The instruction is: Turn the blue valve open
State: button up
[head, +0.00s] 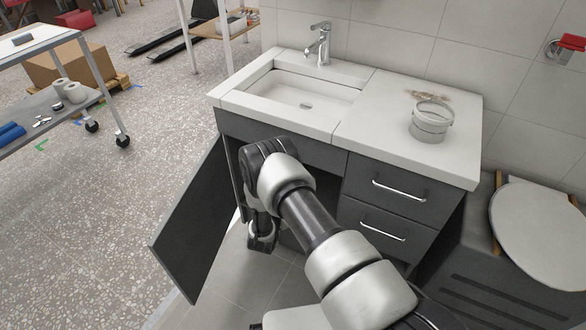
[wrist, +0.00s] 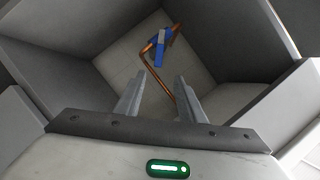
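The blue valve (wrist: 158,47) sits on a copper pipe (wrist: 147,58) inside the open cabinet under the sink, near the top middle of the wrist view. A light grey part shows at its middle. My gripper (wrist: 160,82) is open, with its two fingers apart and nothing between them. It points into the cabinet, and the valve lies beyond the fingertips, apart from them. In the head view my gripper (head: 262,238) is low at the cabinet opening, partly hidden by my arm. The valve is hidden in the head view.
The cabinet door (head: 190,225) stands open to the left of my arm. Drawers (head: 398,198) are to the right, under the counter (head: 380,105) with a bucket (head: 431,120). Dark cabinet walls (wrist: 55,65) surround the gripper closely. A toilet (head: 540,230) stands at the far right.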

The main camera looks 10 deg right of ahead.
jog(key=b+x, duration=0.6)
jog(key=x, duration=1.1)
jog(key=shift+d, duration=0.25)
jog(key=shift+f, duration=0.1)
grip_shut()
